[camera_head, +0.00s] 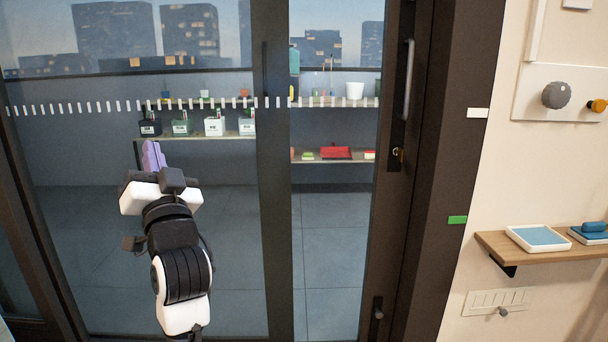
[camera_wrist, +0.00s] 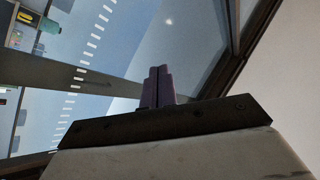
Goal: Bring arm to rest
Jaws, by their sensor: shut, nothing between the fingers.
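My gripper (camera_head: 153,156) is at the left in the head view, raised in front of the glass door. My arm, white and black, reaches up to it from the bottom edge. In the wrist view, the two purple fingers of my gripper (camera_wrist: 158,86) stand side by side, shut, with nothing between them. The glass door (camera_head: 80,240) has a dark frame and fills the background behind the arm. I cannot tell how far the fingers are from the glass.
A wooden wall shelf (camera_head: 552,248) at the right holds a blue-and-white tray (camera_head: 538,238). A vertical door handle (camera_head: 408,80) is on the dark frame. Behind the glass, shelves hold several pots and a red tray (camera_head: 336,153). A grey knob (camera_head: 556,95) sticks out from the wall.

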